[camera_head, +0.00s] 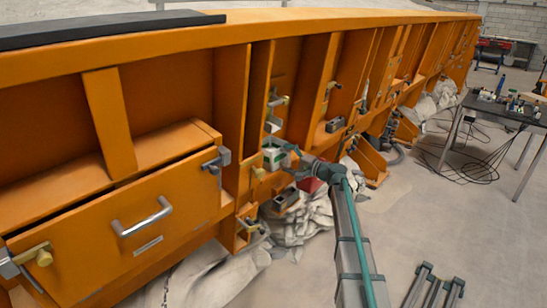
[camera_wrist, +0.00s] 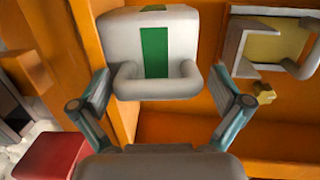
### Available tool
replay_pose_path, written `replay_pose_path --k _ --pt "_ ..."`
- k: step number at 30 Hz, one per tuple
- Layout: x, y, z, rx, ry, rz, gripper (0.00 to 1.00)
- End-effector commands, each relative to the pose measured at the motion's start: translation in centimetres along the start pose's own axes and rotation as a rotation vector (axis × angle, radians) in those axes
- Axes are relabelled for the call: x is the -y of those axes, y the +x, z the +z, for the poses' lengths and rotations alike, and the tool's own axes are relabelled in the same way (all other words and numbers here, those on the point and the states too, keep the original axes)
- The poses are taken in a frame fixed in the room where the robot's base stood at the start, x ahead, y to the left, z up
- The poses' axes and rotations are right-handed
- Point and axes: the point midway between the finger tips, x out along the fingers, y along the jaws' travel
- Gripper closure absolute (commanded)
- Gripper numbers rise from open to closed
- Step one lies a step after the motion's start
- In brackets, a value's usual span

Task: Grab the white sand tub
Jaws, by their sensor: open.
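The white sand tub (camera_wrist: 116,45) has a green stripe down its front and a rounded bar-like rim along its lower front. It stands in the orange structure, straight ahead in the wrist view. It shows small in the head view (camera_head: 273,156), near the tip of my arm. My gripper (camera_wrist: 159,82) is open, with one finger at each side of the tub's lower front. The fingertips look close to the tub, but I cannot tell whether they touch it. The tub's back is hidden.
The orange steel wall (camera_head: 170,98) with ribs surrounds the tub. A metal bracket (camera_wrist: 237,52) is at right in the wrist view. A red box (camera_wrist: 51,158) is at lower left. A table (camera_head: 505,112) with small items stands at far right, with open floor before it.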

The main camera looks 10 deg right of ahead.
Motion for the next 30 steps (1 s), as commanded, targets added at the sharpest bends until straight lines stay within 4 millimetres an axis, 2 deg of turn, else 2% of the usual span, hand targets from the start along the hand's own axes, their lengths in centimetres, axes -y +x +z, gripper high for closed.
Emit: replay_pose_path --k 1,2,16,25,30 --pt "0.0 0.0 0.0 0.0 0.0 0.0 0.0" --pt "0.0 0.0 0.0 0.0 0.0 0.0 0.05" --pt "0.1 0.0 0.0 0.0 0.001 -0.001 0.83" --pt "0.4 0.0 0.0 0.0 0.001 -0.005 0.85" --pt "1.2 0.0 0.0 0.0 0.001 -0.005 0.85"
